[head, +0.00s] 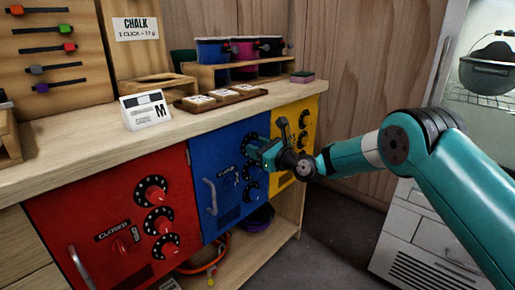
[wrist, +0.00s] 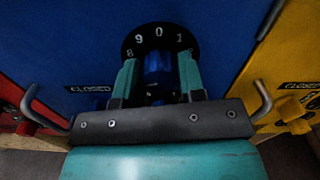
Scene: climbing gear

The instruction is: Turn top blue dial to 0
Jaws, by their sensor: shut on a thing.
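The top blue dial (head: 248,143) is on the blue cabinet door (head: 226,160), mostly hidden by my gripper in the head view. In the wrist view its black numbered face (wrist: 159,38) shows 0 at the top, almost centred, with 9 to its left and 1 to its right. My gripper (wrist: 158,72) is shut on the dial's blue knob (wrist: 158,65), with one teal finger on each side. In the head view my gripper (head: 258,152) reaches the door from the right. The knob's pointer mark cannot be made out.
More blue dials sit below on the same door, beside a metal handle (head: 210,195). A red door (head: 90,220) with several black dials is at left, a yellow door (head: 304,125) at right.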

